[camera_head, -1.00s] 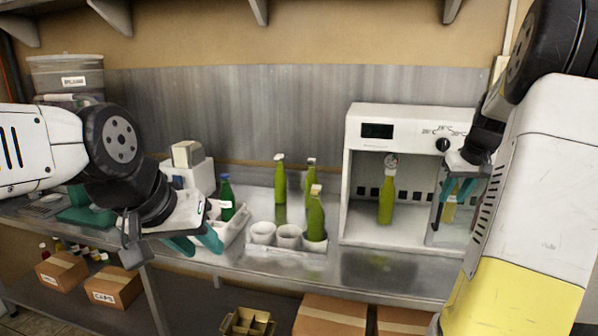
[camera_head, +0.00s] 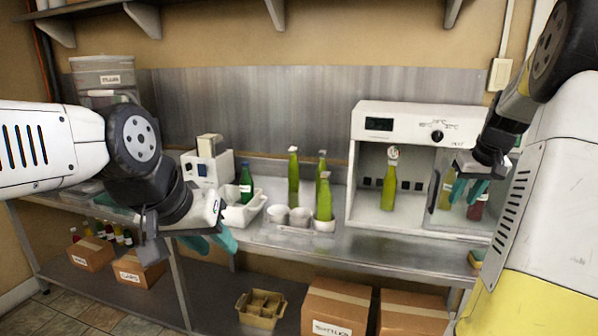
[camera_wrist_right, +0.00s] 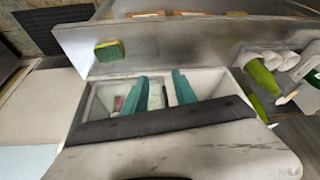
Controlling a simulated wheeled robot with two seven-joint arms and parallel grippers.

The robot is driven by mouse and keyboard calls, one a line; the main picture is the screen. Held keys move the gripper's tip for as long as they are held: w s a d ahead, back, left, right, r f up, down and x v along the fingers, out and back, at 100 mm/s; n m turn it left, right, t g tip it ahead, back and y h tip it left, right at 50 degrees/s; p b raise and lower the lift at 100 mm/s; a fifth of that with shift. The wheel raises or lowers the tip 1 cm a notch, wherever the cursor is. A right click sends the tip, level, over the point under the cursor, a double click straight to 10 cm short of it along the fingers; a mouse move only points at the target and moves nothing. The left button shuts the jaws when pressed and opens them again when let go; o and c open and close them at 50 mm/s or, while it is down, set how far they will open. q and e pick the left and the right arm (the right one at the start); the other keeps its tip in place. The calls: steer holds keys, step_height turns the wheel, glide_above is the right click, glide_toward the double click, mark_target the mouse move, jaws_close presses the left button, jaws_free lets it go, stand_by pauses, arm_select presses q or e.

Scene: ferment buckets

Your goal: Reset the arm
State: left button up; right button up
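My left gripper (camera_head: 222,238) hangs in front of the bench's front edge at the left, below and in front of the white bottle tray; its teal fingers overlap in this view, so its opening is unclear. My right gripper (camera_head: 468,191) is in front of the right part of the white incubator (camera_head: 427,112). In the right wrist view its two teal fingers (camera_wrist_right: 162,92) stand apart with nothing gripped between them. A green bottle (camera_head: 389,184) stands inside the incubator. Another bottle (camera_head: 447,190) and a dark red one (camera_head: 478,207) show partly behind my right gripper.
Several green bottles, such as one (camera_head: 293,177), stand on the steel bench (camera_head: 370,245) near white cups (camera_head: 300,216). A dark green bottle (camera_head: 246,184) stands in a white tray (camera_head: 240,214). A sponge (camera_wrist_right: 110,50) lies at the bench edge. Cardboard boxes (camera_head: 335,305) sit below.

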steer(key=s+a+r+t+y, duration=0.1)
steer(key=s+a+r, duration=0.3)
steer(key=a, duration=0.5)
steer(key=s+a+r, duration=0.1)
steer(key=s+a, duration=0.5)
steer(key=a, duration=0.2)
steer(key=s+a+f+n+y, duration=0.1)
steer(key=s+a+f, duration=0.1)
steer(key=s+a, duration=0.8)
steer(key=s, duration=0.3)
steer(key=shift+a+f+t, duration=0.25)
steer(key=shift+f+t, duration=0.05)
steer(key=shift+f, duration=0.05)
